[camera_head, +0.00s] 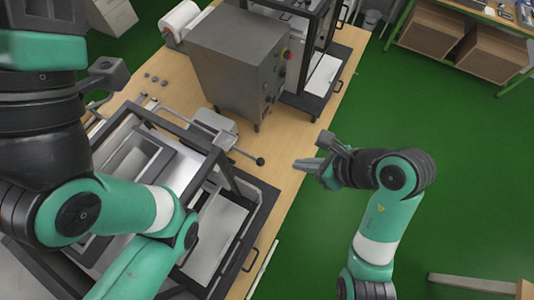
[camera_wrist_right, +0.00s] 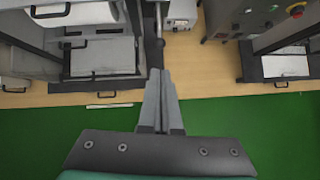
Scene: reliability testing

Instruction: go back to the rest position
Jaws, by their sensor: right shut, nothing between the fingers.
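My right gripper (camera_head: 308,164) hangs in the air near the right edge of the wooden table, its fingers pointing left in the head view. Its fingers (camera_wrist_right: 158,80) are together and empty in the right wrist view, with floor and table edge behind them. It appears to touch nothing. My left arm fills the left side of the head view. A grey piece (camera_head: 106,75) beside its dark wrist section looks like part of my left gripper; its fingertips cannot be made out.
A grey metal machine box (camera_head: 235,65) stands on the wooden table (camera_head: 290,175). A dark-framed test station (camera_head: 225,235) is at the front, partly behind my left arm. A black-framed cabinet (camera_head: 318,75) stands farther back. Green floor (camera_head: 460,190) is open to the right.

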